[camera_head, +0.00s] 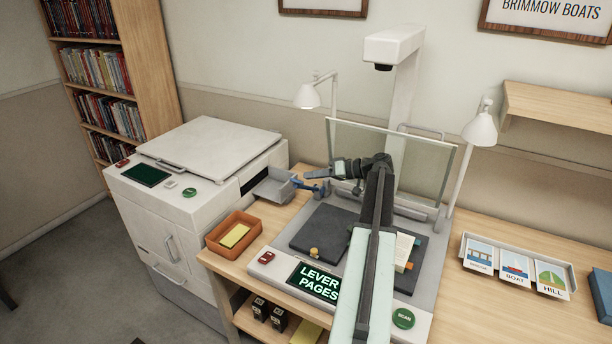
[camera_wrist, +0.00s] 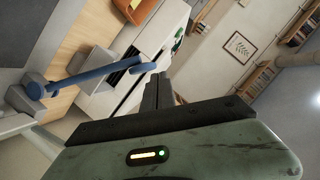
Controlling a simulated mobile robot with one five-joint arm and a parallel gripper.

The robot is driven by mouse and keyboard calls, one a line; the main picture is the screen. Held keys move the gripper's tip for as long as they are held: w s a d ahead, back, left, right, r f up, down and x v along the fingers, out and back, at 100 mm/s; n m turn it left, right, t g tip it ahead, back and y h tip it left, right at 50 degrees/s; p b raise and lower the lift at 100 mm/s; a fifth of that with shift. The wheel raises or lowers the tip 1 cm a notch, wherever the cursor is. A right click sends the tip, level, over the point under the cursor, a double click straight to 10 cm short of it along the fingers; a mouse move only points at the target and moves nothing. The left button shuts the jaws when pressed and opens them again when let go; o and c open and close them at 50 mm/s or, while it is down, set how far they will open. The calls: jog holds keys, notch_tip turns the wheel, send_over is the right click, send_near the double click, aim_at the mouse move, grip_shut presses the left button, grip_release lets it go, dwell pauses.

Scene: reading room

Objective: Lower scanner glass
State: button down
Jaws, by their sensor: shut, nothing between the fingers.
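The scanner glass (camera_head: 345,147) is a clear framed pane that stands raised and tilted at the back of the book scanner, with a grey handle (camera_head: 420,131) on its upper edge. A blue lever (camera_head: 312,188) sticks out at the scanner's left side; it also shows in the wrist view as a blue bar (camera_wrist: 100,72) on a grey pivot. My gripper (camera_head: 310,175) is shut and empty, in front of the glass and close above the lever. In the wrist view its fingertips (camera_wrist: 157,80) are right of the lever and look apart from it. My arm hides part of the book and cradle.
A display (camera_head: 314,281) reads "LEVER PAGES", and a green scan button (camera_head: 403,318) sits at the front right. A white copier (camera_head: 205,165) and an orange tray (camera_head: 233,236) stand left. Lamps flank the glass. A card rack (camera_head: 515,267) stands right.

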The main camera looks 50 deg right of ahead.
jog(key=s+d+r+t, duration=0.2)
jog(key=s+d+r, duration=0.1)
jog(key=s+d, duration=0.3)
jog(key=w+a+f+b, duration=0.5)
jog(key=w, duration=0.5)
jog(key=shift+a+f+h, duration=0.2)
jog(key=shift+h, duration=0.2)
